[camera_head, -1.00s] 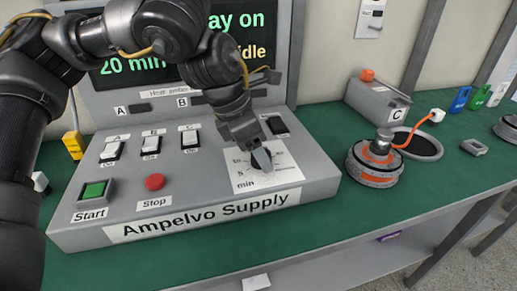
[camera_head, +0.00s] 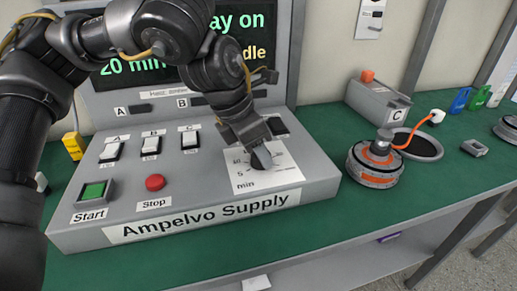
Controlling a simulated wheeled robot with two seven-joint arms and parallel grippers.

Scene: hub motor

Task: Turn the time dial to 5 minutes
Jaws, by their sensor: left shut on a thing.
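The time dial sits on a white scale plate (camera_head: 255,180) marked with numbers and "min", at the right of the grey Ampelvo Supply panel (camera_head: 190,205). My left gripper (camera_head: 262,160) comes down over the plate from above and is shut on the dial. The fingers cover most of the dial, so its pointer direction cannot be told. The screen (camera_head: 130,68) behind my left arm shows "20 min" and part of the word "Idle". My right gripper is not in view.
The panel also carries a green Start button (camera_head: 94,190), a red Stop button (camera_head: 155,182) and white switches A, B and C (camera_head: 190,139). A hub motor (camera_head: 375,165) with an orange cable stands right of the panel on the green table (camera_head: 310,225).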

